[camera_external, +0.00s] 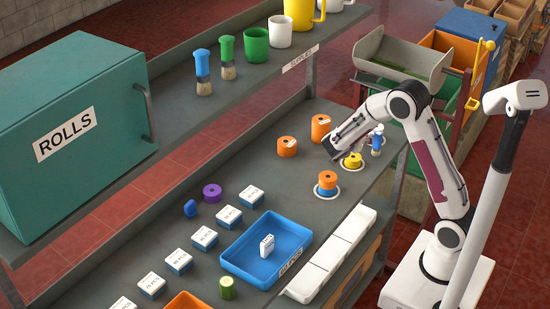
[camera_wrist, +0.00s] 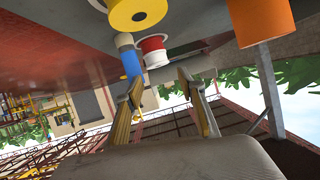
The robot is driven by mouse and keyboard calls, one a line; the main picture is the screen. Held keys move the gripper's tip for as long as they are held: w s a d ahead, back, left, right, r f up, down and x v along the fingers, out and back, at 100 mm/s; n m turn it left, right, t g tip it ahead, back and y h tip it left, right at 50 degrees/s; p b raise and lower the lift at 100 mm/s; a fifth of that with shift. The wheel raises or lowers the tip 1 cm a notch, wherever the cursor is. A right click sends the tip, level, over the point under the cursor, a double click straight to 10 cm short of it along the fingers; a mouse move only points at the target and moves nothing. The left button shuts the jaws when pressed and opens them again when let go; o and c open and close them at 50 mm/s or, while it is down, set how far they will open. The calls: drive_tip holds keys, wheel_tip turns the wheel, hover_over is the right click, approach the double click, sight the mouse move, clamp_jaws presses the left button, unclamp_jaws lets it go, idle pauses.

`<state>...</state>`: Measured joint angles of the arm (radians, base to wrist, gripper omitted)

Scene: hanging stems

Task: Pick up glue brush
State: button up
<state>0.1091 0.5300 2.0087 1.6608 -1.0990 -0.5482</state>
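A blue-handled brush (camera_external: 376,141) stands upright on the lower bench at its right end, in a white ring. In the wrist view a blue handle with a pale end (camera_wrist: 130,62) shows just beyond the left finger; I take it to be the same brush. My gripper (camera_external: 333,149) is low over the bench, left of the brush in the external view. In the wrist view my gripper (camera_wrist: 160,82) has its fingers spread with nothing held between them. Two more brushes, blue (camera_external: 202,70) and green (camera_external: 227,57), stand on the upper shelf.
A yellow roll (camera_external: 352,160) sits close below my gripper. Orange rolls (camera_external: 321,127) (camera_external: 287,146) stand to its left, and a stacked orange roll (camera_external: 327,181) in front. A white and red spool (camera_wrist: 154,52) shows beside the blue handle. A blue tray (camera_external: 240,252) lies further left.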

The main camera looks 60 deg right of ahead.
sight(376, 141)
drive_tip(key=s+f+g, duration=0.1)
drive_tip(key=s+d+f+m+g, duration=0.1)
drive_tip(key=s, duration=0.1)
drive_tip(key=shift+s+g, duration=0.3)
drive_tip(key=shift+s+d+f+h, duration=0.15)
drive_tip(key=shift+d+f+h, duration=0.1)
drive_tip(key=shift+h, duration=0.05)
drive_tip(key=shift+d, duration=0.15)
drive_tip(key=shift+x, duration=2.35)
drive_tip(key=shift+f, duration=0.1)
clamp_jaws()
